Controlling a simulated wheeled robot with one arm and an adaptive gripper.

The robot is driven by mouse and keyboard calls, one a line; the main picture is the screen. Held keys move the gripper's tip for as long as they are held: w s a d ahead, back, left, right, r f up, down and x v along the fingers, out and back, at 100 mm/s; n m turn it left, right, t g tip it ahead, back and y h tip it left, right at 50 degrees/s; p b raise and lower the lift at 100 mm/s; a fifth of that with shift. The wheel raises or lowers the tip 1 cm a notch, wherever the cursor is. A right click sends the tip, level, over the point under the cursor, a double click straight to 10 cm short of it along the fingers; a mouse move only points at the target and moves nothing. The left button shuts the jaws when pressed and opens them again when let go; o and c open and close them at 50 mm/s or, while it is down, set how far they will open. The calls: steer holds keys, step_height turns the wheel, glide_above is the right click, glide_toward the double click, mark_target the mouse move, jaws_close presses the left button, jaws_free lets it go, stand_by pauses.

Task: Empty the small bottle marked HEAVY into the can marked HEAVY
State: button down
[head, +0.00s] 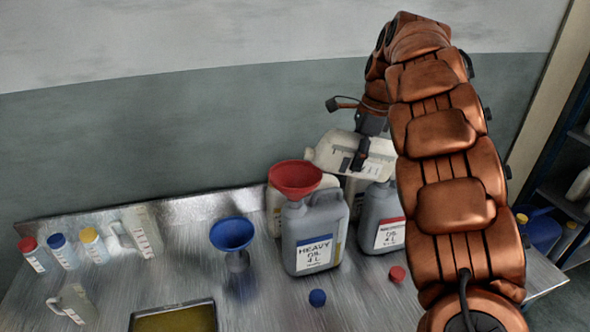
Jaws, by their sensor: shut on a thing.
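A grey can (330,222) labelled HEAVY OIL 4 L stands upright on the metal bench. A red funnel (295,176) sits at its top, over the opening. My gripper (362,158) is shut on a whitish bottle (330,150) with a printed label too small to read. The bottle is tipped nearly on its side, its left end above the funnel's right rim. I see no oil stream, and the level inside it cannot be told. My arm hides part of the scene at right.
Another grey can (382,210) stands right of the HEAVY can; pale containers are partly hidden behind. A blue funnel (232,235), a blue cap (317,298), a red cap (397,274) and a tray (150,312) are on the bench. Several small bottles (65,252) and jugs stand left.

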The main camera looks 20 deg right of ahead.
mark_target(341, 133)
steer(key=shift+a+r+h+p, duration=0.15)
steer(key=shift+a+h+p, duration=0.25)
steer(key=shift+p, duration=0.15)
steer(key=shift+w+a+r+g+h, duration=0.1)
steer(key=shift+r+g+h, duration=0.2)
steer(key=shift+r+h, duration=0.55)
steer(key=shift+w+a+r+h, duration=0.15)
steer(key=shift+a+h, duration=0.15)
steer(key=shift+h, duration=0.55)
stand_by(1.0)
steer(key=shift+a+r+g+h, duration=0.4)
steer(key=shift+r+h, duration=0.3)
steer(key=shift+r, duration=0.05)
stand_by(1.3)
steer(key=shift+w+a+r+h, duration=0.1)
steer(key=shift+a+r+h, duration=0.2)
steer(key=shift+r+h, duration=0.15)
stand_by(0.7)
steer(key=shift+w+a+r+h, duration=0.1)
steer(key=shift+a+r+h, duration=0.2)
steer(key=shift+h, duration=0.15)
stand_by(0.5)
